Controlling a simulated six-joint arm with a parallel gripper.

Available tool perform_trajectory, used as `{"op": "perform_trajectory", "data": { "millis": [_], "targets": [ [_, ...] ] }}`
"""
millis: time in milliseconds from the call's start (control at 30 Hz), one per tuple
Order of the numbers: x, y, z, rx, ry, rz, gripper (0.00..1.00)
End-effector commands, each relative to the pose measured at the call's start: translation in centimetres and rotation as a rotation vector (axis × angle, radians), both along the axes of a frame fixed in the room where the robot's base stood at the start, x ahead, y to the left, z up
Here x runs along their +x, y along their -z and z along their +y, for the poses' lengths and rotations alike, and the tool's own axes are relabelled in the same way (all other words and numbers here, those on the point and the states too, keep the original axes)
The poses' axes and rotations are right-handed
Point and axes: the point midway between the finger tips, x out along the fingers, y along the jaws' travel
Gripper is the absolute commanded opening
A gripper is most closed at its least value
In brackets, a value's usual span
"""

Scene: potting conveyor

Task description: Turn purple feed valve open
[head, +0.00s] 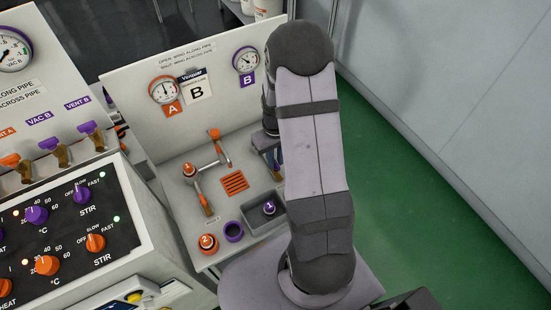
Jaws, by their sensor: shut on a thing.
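My gripper (274,160) shows only in part beside my arm, low over the right side of the grey bench (208,255). It is shut, apparently on the purple feed valve. My arm hides the fingertips and the valve, so I cannot tell whether its wing lies along or across its pipe. The upright panel (140,90) carries lettering about the wing along or across the pipe. A purple-rimmed gauge B (246,60) is mounted on it, left of my arm.
Orange-capped pipework (196,182) stands left of my gripper, near an orange grate (235,182). A control box (70,225) stands left.

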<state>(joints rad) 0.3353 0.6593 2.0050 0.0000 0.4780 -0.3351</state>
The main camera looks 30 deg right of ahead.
Motion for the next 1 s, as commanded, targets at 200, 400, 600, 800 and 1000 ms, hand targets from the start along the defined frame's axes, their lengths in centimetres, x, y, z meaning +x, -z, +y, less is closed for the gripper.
{"op": "perform_trajectory", "data": {
  "millis": [200, 400, 600, 800, 1000],
  "targets": [
    [0.1, -0.1, 0.0, -0.001, 0.001, -0.003, 0.0],
    [0.1, -0.1, 0.0, -0.001, 0.0, -0.003, 0.27],
    [0.1, -0.1, 0.0, -0.001, 0.0, -0.002, 0.27],
    [0.1, -0.5, 0.0, -0.001, 0.0, -0.003, 0.27],
    [0.2, -2.3, -0.1, -0.002, 0.0, -0.006, 0.27]
  ]
}}
